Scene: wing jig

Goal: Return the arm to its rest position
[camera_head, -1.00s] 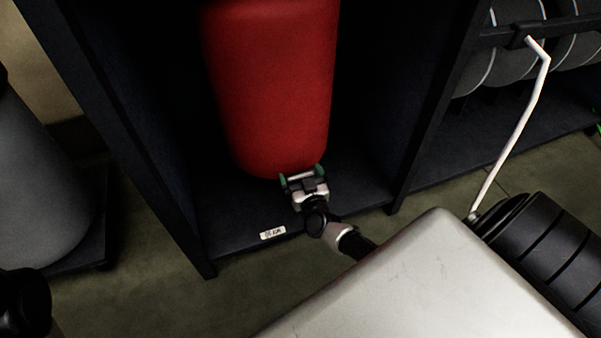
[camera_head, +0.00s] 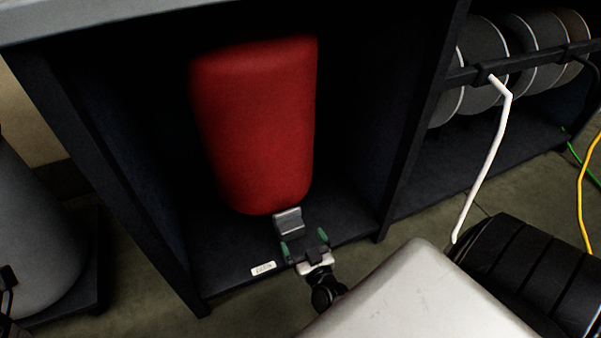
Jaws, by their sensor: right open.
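My right gripper (camera_head: 303,240) is near the front edge of the dark shelf (camera_head: 225,255), its two green-tipped fingers spread apart with nothing between them. A small grey metal block (camera_head: 289,221) sits just beyond the fingertips, close to the foot of a red rounded body (camera_head: 255,125) in the dark cabinet bay. I cannot tell if the block touches the red body. My right arm runs down to the bottom of the view, partly hidden by a pale casing (camera_head: 415,300). My left gripper is not clearly seen.
Dark upright panels wall the bay left (camera_head: 105,165) and right (camera_head: 415,125). A small white label (camera_head: 263,268) is on the shelf's front. Several grey spools (camera_head: 485,65) hang on a rack at the right. A grey rounded body (camera_head: 35,240) stands at the left.

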